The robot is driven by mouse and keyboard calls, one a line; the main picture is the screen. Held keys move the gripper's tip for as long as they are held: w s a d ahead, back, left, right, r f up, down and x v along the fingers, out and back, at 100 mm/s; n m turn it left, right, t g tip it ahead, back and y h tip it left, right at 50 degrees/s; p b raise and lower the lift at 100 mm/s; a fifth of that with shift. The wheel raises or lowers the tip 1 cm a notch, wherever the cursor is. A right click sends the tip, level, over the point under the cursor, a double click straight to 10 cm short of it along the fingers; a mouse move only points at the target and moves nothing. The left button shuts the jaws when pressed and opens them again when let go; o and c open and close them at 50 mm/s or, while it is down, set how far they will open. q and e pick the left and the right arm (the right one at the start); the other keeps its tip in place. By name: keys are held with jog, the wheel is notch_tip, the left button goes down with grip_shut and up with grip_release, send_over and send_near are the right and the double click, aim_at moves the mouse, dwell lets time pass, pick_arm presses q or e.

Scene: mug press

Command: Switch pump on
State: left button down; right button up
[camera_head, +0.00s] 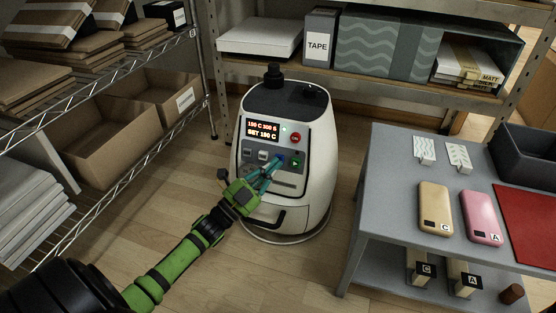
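A white rounded machine (322,150) with a dark top stands on the floor at the middle. Its grey front panel has a lit display (263,130) whose lower line looks like "SET 190 C". No pump label is legible. My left gripper (275,165) reaches in from the lower left. Its teal fingers look closed together, empty, at the panel's lower middle beside a blue button. They hide part of the panel, and contact cannot be told. My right gripper is out of view.
A grey table (392,210) at right holds a yellow case (434,205), a pink case (480,212), a red mat (530,222) and a dark bin (530,150). A wire shelf with cardboard boxes (105,140) stands at left; another shelf (400,88) is behind. Floor shows around the machine.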

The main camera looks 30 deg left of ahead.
pick_arm(q)
jog(key=shift+w+a+f, duration=0.1)
jog(key=shift+w, duration=0.4)
dwell(0.7)
jog(key=shift+s, duration=0.1)
jog(key=shift+s+d+r+p, duration=0.2)
jog(key=shift+s+p, duration=0.45)
jog(key=shift+s, duration=0.15)
jog(key=s+d+r+p, duration=0.1)
jog(key=s+p, duration=0.3)
jog(key=s, duration=0.1)
jog(key=shift+s+d+r, duration=0.2)
jog(key=shift+s, duration=0.15)
